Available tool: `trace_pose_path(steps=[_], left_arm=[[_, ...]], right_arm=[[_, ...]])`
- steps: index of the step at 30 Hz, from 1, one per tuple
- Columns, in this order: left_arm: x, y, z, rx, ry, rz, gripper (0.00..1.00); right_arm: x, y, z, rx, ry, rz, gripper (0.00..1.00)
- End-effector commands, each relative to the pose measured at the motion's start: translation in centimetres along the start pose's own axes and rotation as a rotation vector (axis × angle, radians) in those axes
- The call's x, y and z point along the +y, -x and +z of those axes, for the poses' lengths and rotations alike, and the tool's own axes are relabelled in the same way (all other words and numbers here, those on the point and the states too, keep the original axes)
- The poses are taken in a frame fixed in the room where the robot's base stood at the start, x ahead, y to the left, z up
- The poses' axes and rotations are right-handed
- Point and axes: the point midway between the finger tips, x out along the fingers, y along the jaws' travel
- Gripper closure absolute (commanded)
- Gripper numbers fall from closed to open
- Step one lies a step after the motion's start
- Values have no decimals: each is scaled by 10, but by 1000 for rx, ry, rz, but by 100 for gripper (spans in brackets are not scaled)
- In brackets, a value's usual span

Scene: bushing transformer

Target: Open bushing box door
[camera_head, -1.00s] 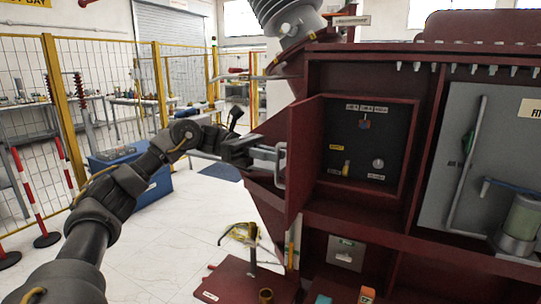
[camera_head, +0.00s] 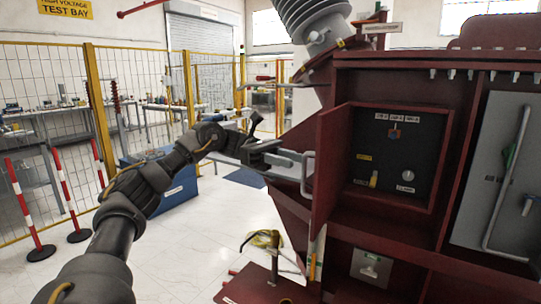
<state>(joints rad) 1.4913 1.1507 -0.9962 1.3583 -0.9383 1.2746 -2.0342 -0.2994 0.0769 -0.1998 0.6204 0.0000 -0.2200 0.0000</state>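The bushing box (camera_head: 398,152) is a dark recess with labels and small fittings in the dark red transformer body. Its red door (camera_head: 333,160) stands swung open at the left side of the recess, seen nearly edge-on. A pale bar handle (camera_head: 308,176) is on the door's outer face. My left gripper (camera_head: 292,161) comes in from the left with its fingertips at the handle, seemingly touching it. Whether the fingers are closed on the handle cannot be made out. My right gripper is not in view.
A grey panel (camera_head: 498,180) with a bent pipe is at the right. A red plate (camera_head: 245,286) with an upright rod lies below the door. Yellow-posted mesh fencing (camera_head: 95,85), striped posts (camera_head: 65,188) and a blue box (camera_head: 178,190) stand at the left. White floor between is clear.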

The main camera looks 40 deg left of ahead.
Motion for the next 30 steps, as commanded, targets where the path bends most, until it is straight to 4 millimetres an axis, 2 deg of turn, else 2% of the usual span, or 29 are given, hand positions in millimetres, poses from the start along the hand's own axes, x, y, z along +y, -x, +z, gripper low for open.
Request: trace_pose_path(steps=[6, 18, 30], left_arm=[[1, 28, 2, 1, -2, 2, 67], [1, 68, 2, -3, -3, 1, 67], [1, 78, 1, -1, -2, 0, 67]], right_arm=[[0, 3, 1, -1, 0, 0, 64], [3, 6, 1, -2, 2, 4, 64], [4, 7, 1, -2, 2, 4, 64]])
